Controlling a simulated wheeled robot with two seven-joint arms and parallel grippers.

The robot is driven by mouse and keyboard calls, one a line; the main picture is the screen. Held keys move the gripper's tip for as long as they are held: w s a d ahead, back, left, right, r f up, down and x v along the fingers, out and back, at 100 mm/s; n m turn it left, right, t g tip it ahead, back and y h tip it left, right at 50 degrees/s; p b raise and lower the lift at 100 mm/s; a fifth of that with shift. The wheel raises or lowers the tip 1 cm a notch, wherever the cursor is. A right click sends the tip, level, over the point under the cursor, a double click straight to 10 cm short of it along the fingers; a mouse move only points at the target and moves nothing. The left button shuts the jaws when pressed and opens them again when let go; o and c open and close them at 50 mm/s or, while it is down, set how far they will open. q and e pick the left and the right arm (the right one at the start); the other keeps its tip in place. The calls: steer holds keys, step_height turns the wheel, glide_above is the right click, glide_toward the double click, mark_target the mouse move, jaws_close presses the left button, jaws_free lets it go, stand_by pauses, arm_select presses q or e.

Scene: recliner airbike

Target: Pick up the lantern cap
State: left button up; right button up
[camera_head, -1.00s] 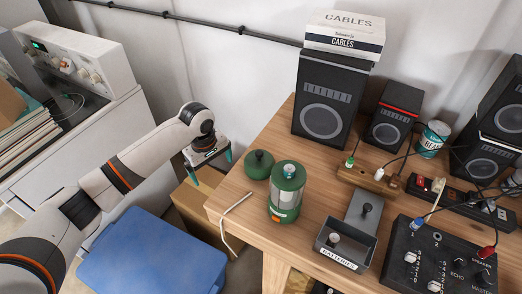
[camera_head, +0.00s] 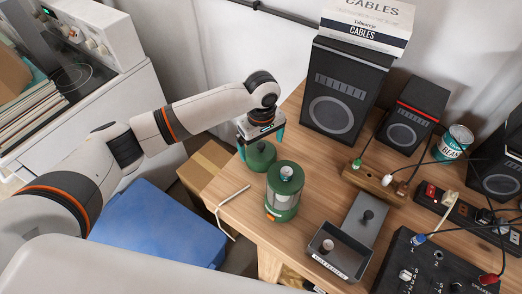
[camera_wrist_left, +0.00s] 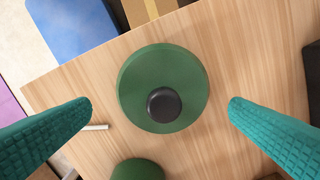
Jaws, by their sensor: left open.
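The lantern cap (camera_head: 261,157) is a green disc with a dark knob on top, lying on the wooden table near its left edge. In the left wrist view the cap (camera_wrist_left: 140,90) sits between the two teal fingers, its black knob near the middle. My left gripper (camera_head: 261,146) is open right above the cap and hides part of it in the head view. In the wrist view the fingers (camera_wrist_left: 160,108) stand apart on both sides of the cap, not touching it. The green lantern body (camera_head: 284,192) stands just in front and right of the cap. My right gripper is not in view.
A white cable (camera_head: 232,199) hangs over the table's left edge. A grey batteries tray (camera_head: 340,249) lies right of the lantern. A large speaker (camera_head: 342,92) stands behind. A blue box (camera_head: 160,228) is below, left.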

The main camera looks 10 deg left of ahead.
mark_target(262, 152)
arm_select(q)
steer(key=shift+w+d+f, duration=0.1)
steer(key=shift+f, duration=0.2)
step_height(262, 152, down, 4)
steer(key=shift+f+p, duration=0.15)
steer(key=shift+p, duration=0.8)
steer(key=shift+f, duration=0.35)
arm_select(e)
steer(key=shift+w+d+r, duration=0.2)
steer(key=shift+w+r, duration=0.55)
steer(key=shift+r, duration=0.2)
